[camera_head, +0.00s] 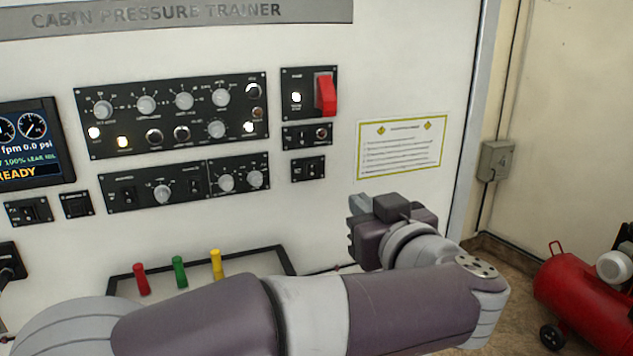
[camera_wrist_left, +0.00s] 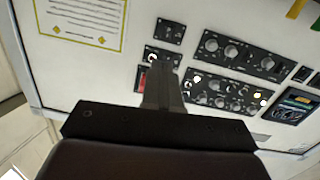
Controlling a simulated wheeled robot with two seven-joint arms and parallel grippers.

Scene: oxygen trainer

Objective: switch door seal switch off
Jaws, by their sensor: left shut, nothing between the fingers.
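The labels on the small switch panels are too small to read, so I cannot tell which one is the door seal switch. A small panel with dark rocker switches (camera_head: 308,168) sits at the right of the white trainer board; it also shows in the left wrist view (camera_wrist_left: 170,31). Just above it is a panel with a switch and a round knob (camera_head: 307,135). My left gripper (camera_head: 358,204) is shut and empty, apart from the panels, below and right of them. Its fingers (camera_wrist_left: 165,75) overlap the panels in the left wrist view. My right gripper is not in view.
A red guarded switch (camera_head: 325,94) stands out above the small panels. Large knob panels (camera_head: 170,115) lie left. Red, green and yellow handles (camera_head: 178,271) stick up below. A notice sheet (camera_head: 401,146) is on the right. A red compressor (camera_head: 585,300) stands on the floor.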

